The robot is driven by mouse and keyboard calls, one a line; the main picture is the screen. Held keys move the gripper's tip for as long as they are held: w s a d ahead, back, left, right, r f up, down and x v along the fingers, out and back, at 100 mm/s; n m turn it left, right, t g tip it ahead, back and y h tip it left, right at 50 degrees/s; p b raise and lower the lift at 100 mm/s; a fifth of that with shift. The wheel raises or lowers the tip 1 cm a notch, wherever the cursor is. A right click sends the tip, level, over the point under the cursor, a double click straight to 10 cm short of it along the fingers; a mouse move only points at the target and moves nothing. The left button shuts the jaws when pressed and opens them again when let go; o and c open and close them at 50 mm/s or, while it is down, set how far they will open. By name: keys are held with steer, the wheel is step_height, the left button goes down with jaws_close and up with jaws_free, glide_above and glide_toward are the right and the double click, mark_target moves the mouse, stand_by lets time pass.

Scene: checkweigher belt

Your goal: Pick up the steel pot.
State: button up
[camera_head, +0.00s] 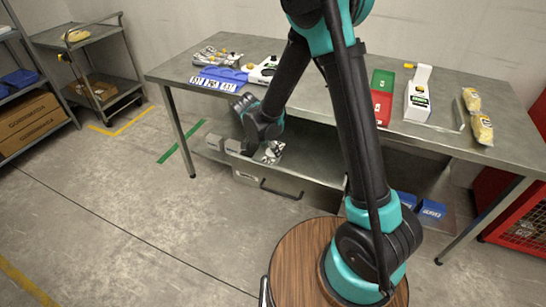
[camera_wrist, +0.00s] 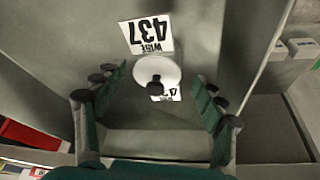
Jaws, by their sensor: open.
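In the wrist view, a pale round lid-like disc with a black knob (camera_wrist: 171,72) shows from above; it looks like the top of the steel pot, but its sides cannot be made out. My gripper (camera_wrist: 160,82) is open, with one finger on each side of the disc and visible space between. In the head view, my gripper (camera_head: 270,148) reaches down in front of the table, near the lower shelf. A small pale and dark patch shows by its fingers there; I cannot tell whether it is the pot.
The steel tabletop (camera_head: 340,108) is overhead, carrying a blue tray (camera_head: 222,74), a red tray (camera_head: 381,106) and yellow bags (camera_head: 482,128).

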steer(key=x, duration=0.4)
steer(key=shift+d, duration=0.15)
steer(key=shift+r, duration=0.1)
steer(key=c, duration=1.3)
